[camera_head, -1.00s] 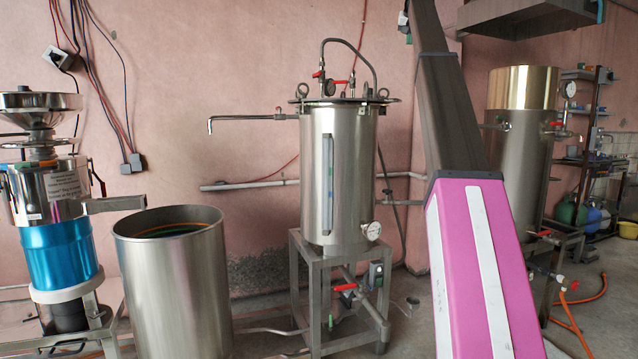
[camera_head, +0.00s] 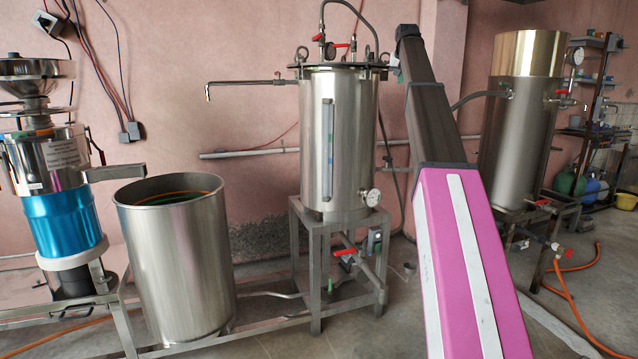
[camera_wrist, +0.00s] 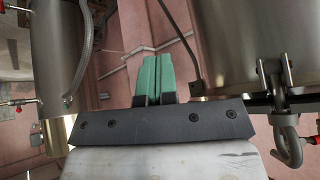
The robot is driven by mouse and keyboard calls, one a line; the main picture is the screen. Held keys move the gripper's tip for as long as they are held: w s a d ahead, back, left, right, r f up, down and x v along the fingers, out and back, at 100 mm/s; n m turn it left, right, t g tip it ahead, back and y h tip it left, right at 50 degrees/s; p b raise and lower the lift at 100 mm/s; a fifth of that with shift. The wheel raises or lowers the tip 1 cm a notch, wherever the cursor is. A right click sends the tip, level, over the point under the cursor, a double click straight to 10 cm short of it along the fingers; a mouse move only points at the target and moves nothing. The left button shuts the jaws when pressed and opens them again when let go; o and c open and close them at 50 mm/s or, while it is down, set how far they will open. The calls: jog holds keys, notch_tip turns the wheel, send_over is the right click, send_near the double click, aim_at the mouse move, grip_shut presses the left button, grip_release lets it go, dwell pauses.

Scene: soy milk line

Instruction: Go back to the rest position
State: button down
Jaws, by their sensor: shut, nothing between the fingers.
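My gripper (camera_wrist: 154,78) shows in the wrist view, with two green fingers pressed together and nothing between them. It points toward the pink wall, between steel vessels on both sides. In the head view my pink and dark arm rises on the right of the middle, and the gripper itself does not show there. The tall steel tank (camera_head: 338,140) stands on its frame just left of my arm, with a thin spout and red-handled valves.
An open steel drum (camera_head: 180,265) and a grinder with a blue body (camera_head: 62,222) stand at the left. Another steel tank (camera_head: 520,135) stands at the right behind my arm. An orange hose (camera_head: 572,310) lies on the floor at the right. The floor at centre front looks clear.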

jog(key=s+a+f+g, duration=0.15)
jog(key=s+f, duration=0.35)
jog(key=f, duration=1.1)
jog(key=s+a+f+n+g, duration=0.1)
jog(key=s+a+f, duration=0.3)
jog(key=f, duration=1.2)
jog(key=s+a+f+g, duration=0.15)
jog(key=s+f, duration=0.35)
jog(key=f, duration=1.1)
jog(key=s+a+f+n+g, duration=0.1)
jog(key=s+a+f, duration=0.1)
jog(key=s+f, duration=1.2)
jog(key=s+a+f+g, duration=0.2)
jog(key=s+a+f, duration=0.1)
jog(key=s+f, duration=1.1)
jog(key=s, duration=0.4)
jog(key=shift+s+a+n+y, duration=0.35)
jog(key=shift+s+n+y, duration=0.05)
jog(key=c, duration=1.8)
grip_release()
